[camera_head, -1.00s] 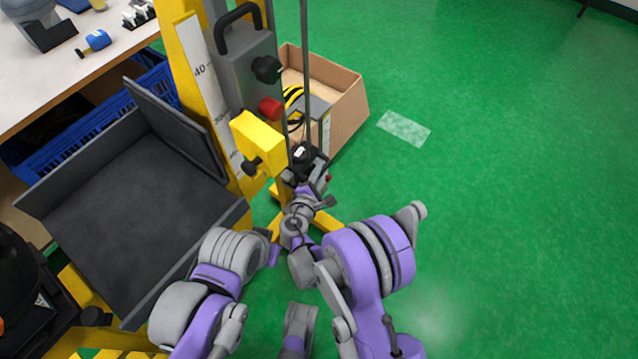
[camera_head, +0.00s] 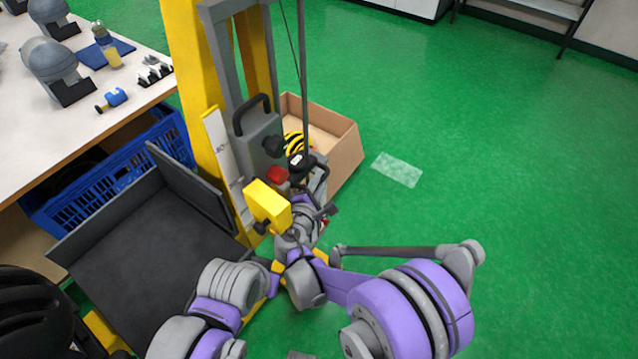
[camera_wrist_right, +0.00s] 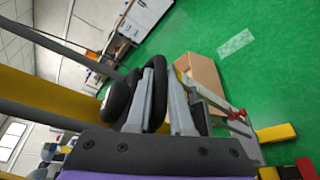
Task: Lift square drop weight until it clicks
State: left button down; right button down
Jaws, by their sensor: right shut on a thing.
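The square drop weight (camera_head: 258,158) is a grey block with a black handle on top, hanging in the tower beside the scale. A black knob (camera_head: 272,146) and a red button (camera_head: 277,174) are on its side. A yellow block (camera_head: 268,204) with a black knob sits just below it. My right gripper (camera_head: 303,168) is beside the weight's right side. In the right wrist view, my right gripper (camera_wrist_right: 160,95) is shut around a black loop-shaped handle (camera_wrist_right: 156,90). How that handle joins the weight is hidden. My left gripper does not show.
A yellow column (camera_head: 190,60) with a white scale (camera_head: 225,160) stands behind the weight. A dark tray (camera_head: 140,250) is at left, near a blue crate (camera_head: 100,180) and a table (camera_head: 60,120). A cardboard box (camera_head: 345,150) stands behind.

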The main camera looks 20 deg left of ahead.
jog(key=c, duration=0.8)
grip_release()
jog(key=shift+w, duration=0.15)
